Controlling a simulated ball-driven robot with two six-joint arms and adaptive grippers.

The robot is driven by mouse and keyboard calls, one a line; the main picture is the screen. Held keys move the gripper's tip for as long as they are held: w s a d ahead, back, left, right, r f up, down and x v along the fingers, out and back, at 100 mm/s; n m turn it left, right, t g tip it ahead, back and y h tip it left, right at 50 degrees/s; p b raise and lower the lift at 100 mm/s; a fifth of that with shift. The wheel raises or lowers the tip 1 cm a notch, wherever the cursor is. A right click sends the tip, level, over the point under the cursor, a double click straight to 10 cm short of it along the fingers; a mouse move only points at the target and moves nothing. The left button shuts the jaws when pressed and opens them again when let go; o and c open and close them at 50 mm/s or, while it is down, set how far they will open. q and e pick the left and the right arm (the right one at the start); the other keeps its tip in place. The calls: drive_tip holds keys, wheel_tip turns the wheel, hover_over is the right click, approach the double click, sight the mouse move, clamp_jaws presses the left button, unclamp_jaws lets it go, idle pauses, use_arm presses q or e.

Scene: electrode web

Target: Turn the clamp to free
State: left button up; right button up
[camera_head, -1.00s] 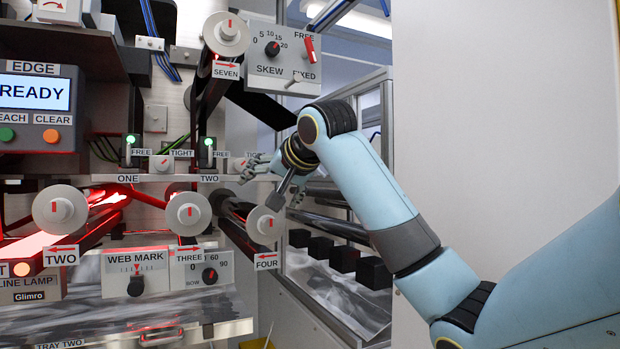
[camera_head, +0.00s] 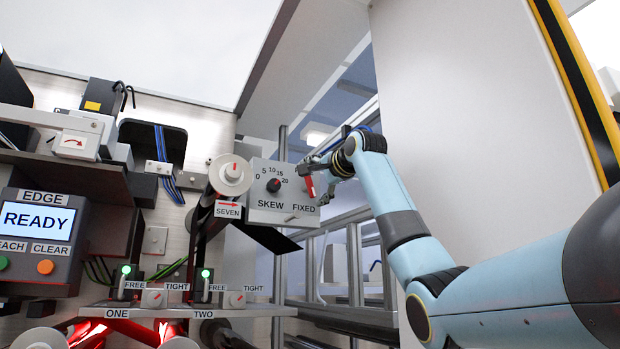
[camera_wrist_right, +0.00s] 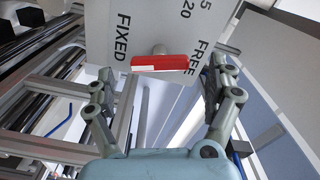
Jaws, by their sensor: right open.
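The clamp is a red lever (camera_head: 309,187) on the right side of the grey SKEW panel (camera_head: 260,180), standing nearly upright above the word FIXED. My right gripper (camera_head: 319,177) is at the panel's right edge, by the lever, and covers the word FREE in the head view. In the right wrist view the red lever (camera_wrist_right: 160,63) lies across, between the words FIXED and FREE. My right gripper (camera_wrist_right: 164,75) is open there, one finger on each side of the lever, with a gap to each. Contact is not visible. My left gripper is out of view.
A pale wall (camera_head: 470,100) stands right of my arm. Metal frame bars (camera_head: 355,262) run below.

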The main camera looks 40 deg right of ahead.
sight(312, 185)
drive_tip(key=p+x, duration=0.1)
drive_tip(key=x, duration=0.1)
drive_tip(key=shift+w+d+r, duration=0.1)
drive_tip(key=shift+w+r, duration=0.05)
drive_tip(key=shift+w, duration=0.2)
drive_tip(key=shift+w+d, duration=0.15)
drive_tip(key=shift+w, duration=0.4)
drive_tip(key=shift+f, duration=0.2)
drive_tip(key=c, duration=1.2)
